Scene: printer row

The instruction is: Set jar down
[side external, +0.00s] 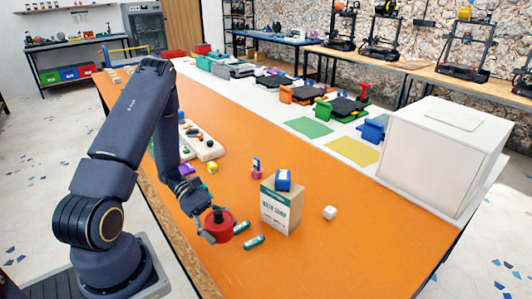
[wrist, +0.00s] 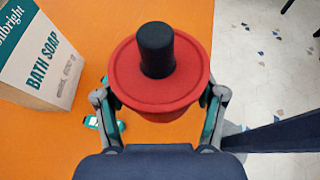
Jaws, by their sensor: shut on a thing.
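The jar (side external: 217,222) is red and round with a wide lid and a black knob. In the wrist view the jar (wrist: 160,85) stands between the two fingers, its lid and knob facing the camera. My gripper (side external: 218,231) is shut on the jar, one finger on each side; both fingers show in the wrist view (wrist: 161,97). The jar is over the near part of the orange tabletop (side external: 300,262). Its underside is hidden, so I cannot tell whether it touches the table.
A bath soap box (side external: 281,208) stands right of the jar with a small blue item (side external: 283,180) on top.

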